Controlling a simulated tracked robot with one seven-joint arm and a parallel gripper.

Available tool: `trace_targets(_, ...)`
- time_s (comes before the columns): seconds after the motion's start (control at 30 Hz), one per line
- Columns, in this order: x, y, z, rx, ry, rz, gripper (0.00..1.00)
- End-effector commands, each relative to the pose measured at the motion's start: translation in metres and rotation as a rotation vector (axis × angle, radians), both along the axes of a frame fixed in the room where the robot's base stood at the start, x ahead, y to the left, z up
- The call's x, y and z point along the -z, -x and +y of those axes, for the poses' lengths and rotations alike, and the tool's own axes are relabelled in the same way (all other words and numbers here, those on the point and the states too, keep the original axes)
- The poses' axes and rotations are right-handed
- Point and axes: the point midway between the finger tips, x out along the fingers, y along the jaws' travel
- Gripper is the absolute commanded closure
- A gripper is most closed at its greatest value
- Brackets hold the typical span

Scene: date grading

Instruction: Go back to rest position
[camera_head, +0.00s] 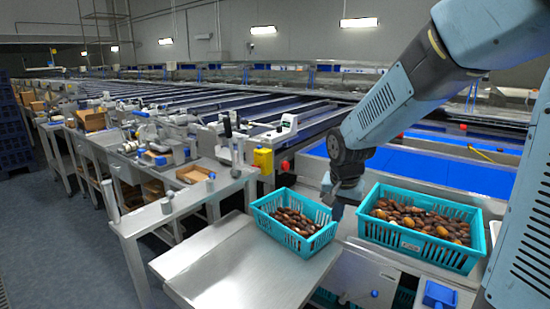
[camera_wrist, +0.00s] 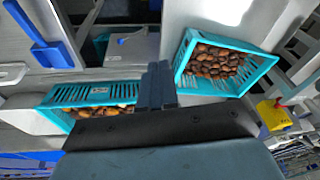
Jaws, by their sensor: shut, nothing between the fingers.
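My gripper (camera_wrist: 157,84) is shut and empty in the wrist view, its dark fingers together between two teal crates. In the head view my arm reaches down from the upper right, and the fingers are mostly hidden by the wrist and the crates. One teal crate (camera_head: 262,225) with dark dates (camera_head: 300,222) stands on the steel table in the head view; it also shows at the right of the wrist view (camera_wrist: 187,57). The other teal crate (camera_head: 385,233), fuller with brown dates (camera_head: 428,224), stands to its right; it shows at the left of the wrist view (camera_wrist: 92,92).
A bare steel tabletop (camera_head: 235,275) lies at the front. A blue scoop-like item (camera_head: 440,295) sits at the lower right. A yellow box (camera_head: 263,160) stands behind the left crate. Blue conveyor belts (camera_head: 440,168) run behind. Benches with equipment line the left, beside open floor (camera_head: 50,240).

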Motion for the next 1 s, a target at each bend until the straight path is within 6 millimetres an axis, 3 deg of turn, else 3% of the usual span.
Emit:
trace_targets(0.2, -0.046, 0.037, -0.029, -0.079, 0.000, -0.059, 1.00)
trace_targets(0.5, -0.091, 0.095, -0.059, -0.196, 0.030, -0.137, 1.00)
trace_targets(0.9, -0.123, 0.174, -0.081, -0.341, 0.107, -0.232, 1.00)
trace_targets(1.0, -0.126, 0.184, -0.072, -0.363, 0.122, -0.242, 1.00)
